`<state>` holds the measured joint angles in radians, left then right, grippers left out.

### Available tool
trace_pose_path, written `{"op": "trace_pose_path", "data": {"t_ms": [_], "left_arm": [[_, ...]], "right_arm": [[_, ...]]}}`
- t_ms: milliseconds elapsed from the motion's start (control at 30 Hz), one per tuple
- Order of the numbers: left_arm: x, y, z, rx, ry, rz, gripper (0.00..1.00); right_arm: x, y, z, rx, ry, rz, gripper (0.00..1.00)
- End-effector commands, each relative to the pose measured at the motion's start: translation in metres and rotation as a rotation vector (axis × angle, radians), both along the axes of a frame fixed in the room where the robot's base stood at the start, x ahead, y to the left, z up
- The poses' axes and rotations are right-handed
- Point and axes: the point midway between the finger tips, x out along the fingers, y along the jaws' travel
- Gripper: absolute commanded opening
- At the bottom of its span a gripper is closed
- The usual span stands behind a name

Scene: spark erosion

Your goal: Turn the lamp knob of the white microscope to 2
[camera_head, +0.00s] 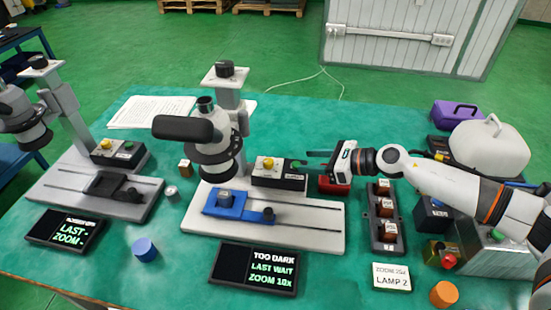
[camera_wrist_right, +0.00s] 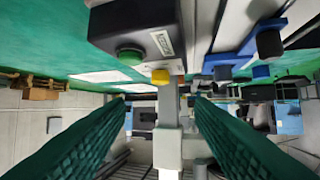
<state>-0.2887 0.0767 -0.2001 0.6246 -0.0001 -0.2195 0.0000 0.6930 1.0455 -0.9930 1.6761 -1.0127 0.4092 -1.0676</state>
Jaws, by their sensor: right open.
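The white microscope (camera_head: 215,150) stands mid-table on a pale base. Its dark control box (camera_head: 280,173) carries a yellow knob (camera_head: 268,162) and a green button (camera_head: 297,164). The knob's setting is too small to read. In the right wrist view the yellow knob (camera_wrist_right: 160,76) and green button (camera_wrist_right: 130,55) show on the box above the fingers. My right gripper (camera_head: 310,160) is open and empty, just right of the box, pointing left toward it. The microscope's display (camera_head: 255,268) reads TOO DARK, LAST WAIT, ZOOM 10x. My left gripper is not in view.
A card (camera_head: 391,277) reads LAMP 2 on its lower line. A second microscope (camera_head: 75,125) stands left with its own box and display (camera_head: 65,230). A red box (camera_head: 334,185) lies beneath my right gripper. A dark rack (camera_head: 385,240) with several brown blocks stands right of the base.

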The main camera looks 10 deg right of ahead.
Motion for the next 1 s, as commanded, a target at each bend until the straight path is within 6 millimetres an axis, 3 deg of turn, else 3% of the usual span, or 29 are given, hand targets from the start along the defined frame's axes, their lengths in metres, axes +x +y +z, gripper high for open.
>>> {"op": "trace_pose_path", "data": {"t_ms": [233, 600, 1000], "left_arm": [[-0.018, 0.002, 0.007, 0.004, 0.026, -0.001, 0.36], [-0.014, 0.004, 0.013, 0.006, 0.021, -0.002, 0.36], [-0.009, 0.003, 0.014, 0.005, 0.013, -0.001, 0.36]], "right_arm": [[0.016, 0.020, -0.010, -0.020, -0.005, 0.015, 0.49], [0.056, 0.071, -0.038, -0.017, -0.003, 0.013, 0.49], [0.067, 0.085, -0.046, -0.019, -0.003, 0.011, 0.49]]}}
